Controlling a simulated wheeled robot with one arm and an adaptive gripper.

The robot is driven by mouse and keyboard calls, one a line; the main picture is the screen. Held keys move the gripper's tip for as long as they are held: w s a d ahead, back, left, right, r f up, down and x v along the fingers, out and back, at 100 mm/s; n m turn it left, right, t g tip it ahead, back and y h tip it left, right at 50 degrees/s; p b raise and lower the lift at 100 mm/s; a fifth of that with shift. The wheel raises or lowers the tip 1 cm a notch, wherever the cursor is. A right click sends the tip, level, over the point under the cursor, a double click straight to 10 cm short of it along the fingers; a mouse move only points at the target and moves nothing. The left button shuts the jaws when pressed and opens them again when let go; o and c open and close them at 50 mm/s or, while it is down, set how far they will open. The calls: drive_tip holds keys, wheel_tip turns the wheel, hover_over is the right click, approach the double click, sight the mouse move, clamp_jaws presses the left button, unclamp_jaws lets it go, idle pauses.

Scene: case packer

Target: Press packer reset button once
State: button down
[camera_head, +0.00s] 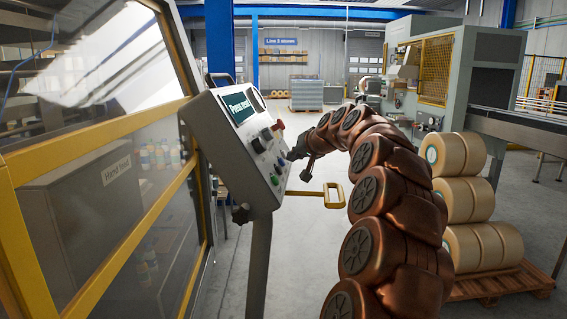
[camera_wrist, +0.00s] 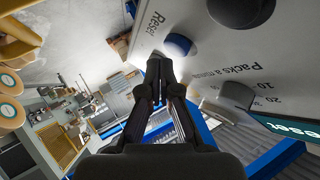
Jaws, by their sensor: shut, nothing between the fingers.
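The control panel (camera_head: 222,122) stands on a post in the head view, tilted, with a screen (camera_head: 238,107) reading "Press reset". In the wrist view, a round blue button (camera_wrist: 179,45) sits on the pale panel face (camera_wrist: 225,62) beside the word "Reset". My gripper (camera_wrist: 159,66) is shut and empty, its fingertips close beside the blue button. I cannot tell whether they touch it. In the head view my gripper (camera_head: 291,155) is at the panel's right edge, by its lower controls. The individual buttons there are small and partly hard to tell apart.
A black dial (camera_wrist: 237,95) marked "Packs a minute" and another dark knob (camera_wrist: 240,8) flank the blue button. A yellow-framed glass guard (camera_head: 100,130) stands left, and stacked rolls (camera_head: 462,200) on a pallet stand right.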

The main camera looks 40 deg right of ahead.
drive_tip(key=shift+w+a+f, duration=0.2)
drive_tip(key=shift+w, duration=0.05)
drive_tip(key=shift+w+a+f, duration=0.2)
drive_tip(key=shift+w+a, duration=0.05)
idle(1.2)
drive_tip(key=shift+r+b, duration=0.1)
drive_tip(key=shift+b, duration=0.2)
drive_tip(key=shift+s+d+r, duration=0.35)
drive_tip(key=shift+s+d, duration=0.15)
drive_tip(key=shift+s, duration=0.1)
drive_tip(key=s+d+r, duration=0.2)
drive_tip(key=s+d, duration=0.1)
drive_tip(key=shift+r, duration=0.25)
idle(0.9)
